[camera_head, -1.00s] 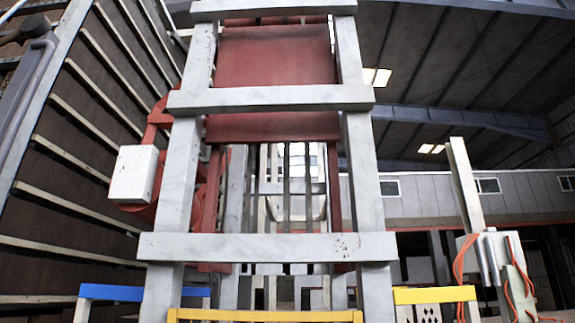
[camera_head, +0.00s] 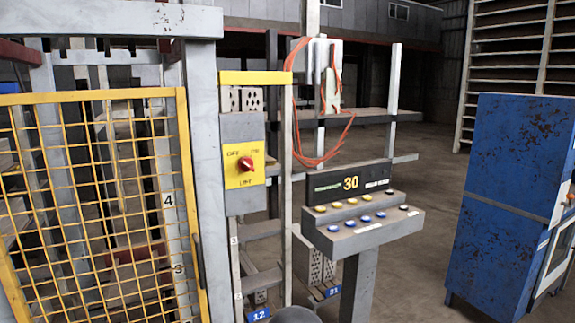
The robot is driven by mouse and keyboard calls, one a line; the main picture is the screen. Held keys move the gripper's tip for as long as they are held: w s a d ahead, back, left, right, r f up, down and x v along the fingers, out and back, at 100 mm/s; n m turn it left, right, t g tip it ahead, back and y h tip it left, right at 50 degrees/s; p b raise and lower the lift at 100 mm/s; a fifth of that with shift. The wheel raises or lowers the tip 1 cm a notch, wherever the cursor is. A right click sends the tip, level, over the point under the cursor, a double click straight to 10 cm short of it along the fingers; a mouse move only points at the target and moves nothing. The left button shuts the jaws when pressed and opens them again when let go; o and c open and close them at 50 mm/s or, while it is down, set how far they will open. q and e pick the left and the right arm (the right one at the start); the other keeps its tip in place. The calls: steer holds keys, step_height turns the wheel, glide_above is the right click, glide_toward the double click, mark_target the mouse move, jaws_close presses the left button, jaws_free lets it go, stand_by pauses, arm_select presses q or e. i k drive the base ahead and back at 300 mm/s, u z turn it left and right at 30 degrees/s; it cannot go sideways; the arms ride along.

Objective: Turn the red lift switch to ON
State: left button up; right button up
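The red lift switch (camera_head: 246,163) is a red rotary knob on a yellow plate (camera_head: 232,178). The plate is fixed to a grey box (camera_head: 234,128) on the lift frame, left of centre in the head view. Dark lettering sits above and below the knob, but it is too small to read with certainty. I cannot tell which mark the knob points at. Neither of my grippers shows in the head view. A dark rounded shape at the bottom edge is too cut off to identify.
A yellow mesh gate (camera_head: 105,200) stands left of the switch. A control console (camera_head: 362,222) with several coloured buttons and a "30" display stands to its right. A blue rusty cabinet (camera_head: 508,190) is at far right. Open floor (camera_head: 420,235) lies between the console and cabinet.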

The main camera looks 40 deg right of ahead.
mark_target(246, 164)
steer(key=z, duration=0.8)
steer(key=k, duration=0.75)
steer(key=z, duration=0.4)
steer(key=i, duration=1.4)
steer(key=u, duration=0.85)
